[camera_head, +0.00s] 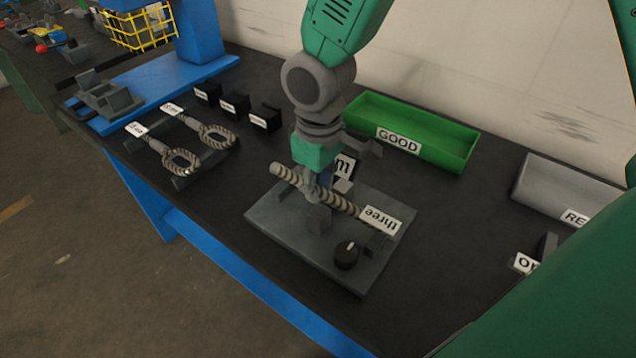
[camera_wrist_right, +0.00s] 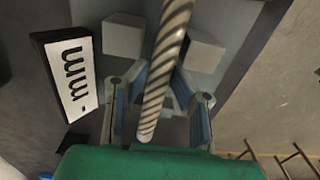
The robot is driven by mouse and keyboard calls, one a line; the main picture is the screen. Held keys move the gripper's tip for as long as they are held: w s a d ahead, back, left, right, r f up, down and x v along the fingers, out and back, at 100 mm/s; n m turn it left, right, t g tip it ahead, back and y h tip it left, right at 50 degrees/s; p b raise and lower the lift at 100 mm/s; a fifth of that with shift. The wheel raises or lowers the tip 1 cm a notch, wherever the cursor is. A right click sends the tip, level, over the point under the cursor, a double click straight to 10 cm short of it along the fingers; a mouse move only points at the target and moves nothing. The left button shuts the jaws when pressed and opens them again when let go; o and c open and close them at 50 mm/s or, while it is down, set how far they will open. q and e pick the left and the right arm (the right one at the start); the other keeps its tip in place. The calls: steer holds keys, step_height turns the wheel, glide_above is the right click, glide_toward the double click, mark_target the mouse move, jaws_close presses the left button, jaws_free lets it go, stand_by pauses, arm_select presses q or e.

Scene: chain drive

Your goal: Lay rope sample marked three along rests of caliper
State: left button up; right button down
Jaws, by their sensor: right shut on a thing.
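The rope sample marked three (camera_head: 342,204) is a twisted light-and-dark rod with a white "three" label (camera_head: 379,220) at its right end. My right gripper (camera_head: 317,205) is shut around its middle, low over the caliper. The caliper (camera_head: 300,245) is a grey plate with a black knob (camera_head: 346,255) and an "mm" display (camera_head: 345,166). In the right wrist view the rope (camera_wrist_right: 168,60) runs between my fingers (camera_wrist_right: 160,105) and between two pale blocks (camera_wrist_right: 123,36). I cannot tell whether the rope touches the rests, which are partly hidden. My left gripper is not in view.
Two looped ropes (camera_head: 181,158) lie on dark holders at left, near small black labelled blocks (camera_head: 235,104). A green GOOD tray (camera_head: 450,150) stands behind the caliper. A grey tray (camera_head: 550,190) and a small labelled block (camera_head: 526,263) are at right. Bare dark bench lies between.

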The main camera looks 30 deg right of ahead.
steer(key=shift+s+a+f, duration=0.15)
steer(key=shift+a+f, duration=0.1)
steer(key=shift+f, duration=0.15)
steer(key=c, duration=1.3)
jaws_free()
steer(key=shift+d, duration=0.1)
steer(key=shift+f, duration=0.1)
step_height(320, 180, up, 12)
steer(key=shift+w, duration=0.2)
steer(key=shift+f, duration=0.1)
